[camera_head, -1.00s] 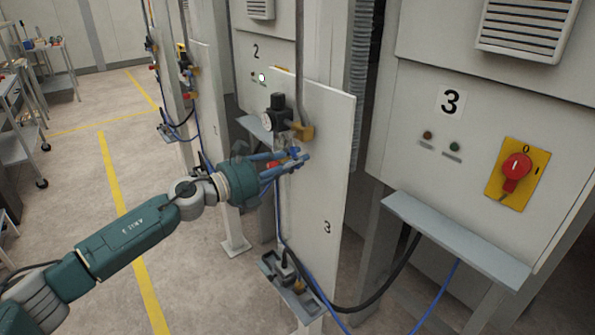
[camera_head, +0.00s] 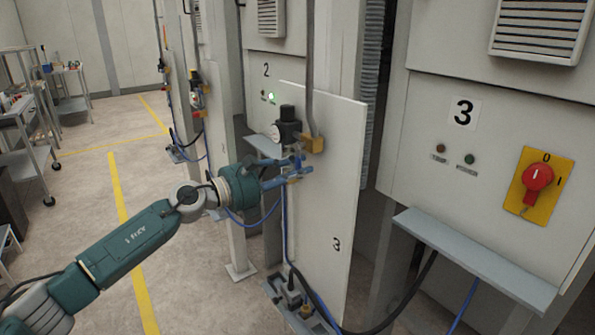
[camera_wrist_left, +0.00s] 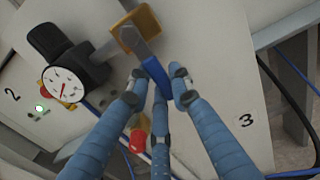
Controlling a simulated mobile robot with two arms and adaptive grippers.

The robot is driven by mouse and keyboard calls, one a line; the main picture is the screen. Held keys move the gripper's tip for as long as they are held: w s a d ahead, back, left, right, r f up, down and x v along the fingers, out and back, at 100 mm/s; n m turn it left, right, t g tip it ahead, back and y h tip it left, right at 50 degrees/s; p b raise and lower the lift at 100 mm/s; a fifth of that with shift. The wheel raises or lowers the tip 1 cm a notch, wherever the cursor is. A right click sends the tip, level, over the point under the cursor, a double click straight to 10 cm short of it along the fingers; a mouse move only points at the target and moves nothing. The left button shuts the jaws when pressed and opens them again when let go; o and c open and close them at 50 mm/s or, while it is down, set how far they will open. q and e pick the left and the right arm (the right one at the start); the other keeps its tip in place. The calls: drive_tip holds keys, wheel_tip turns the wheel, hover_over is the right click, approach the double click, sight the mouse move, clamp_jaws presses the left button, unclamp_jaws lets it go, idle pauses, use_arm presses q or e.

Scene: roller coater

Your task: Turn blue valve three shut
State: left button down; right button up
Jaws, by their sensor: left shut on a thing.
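The blue valve handle (camera_wrist_left: 155,73) shows in the left wrist view, hanging from a brass-yellow valve body (camera_wrist_left: 136,30). The valve body (camera_head: 312,144) also shows in the head view, on the white panel marked 3 (camera_head: 338,190). My left gripper (camera_head: 300,172) is at the handle just below the valve body, its blue fingers closed on it. In the left wrist view the fingertips (camera_wrist_left: 160,82) surround the handle's lower end and partly hide it. The handle slants down from the body there. My right gripper is not in view.
A black regulator with a round gauge (camera_head: 278,133) sits left of the valve. A red part (camera_wrist_left: 138,139) shows behind the fingers. Cabinet 3 has a red rotary switch (camera_head: 538,177) and a grey ledge (camera_head: 470,255). Hoses hang below the panel. Floor at left is open.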

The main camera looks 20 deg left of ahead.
use_arm(q)
drive_tip(key=c, duration=1.5)
unclamp_jaws()
drive_tip(key=shift+v, duration=6.05)
drive_tip(key=shift+w, duration=0.1)
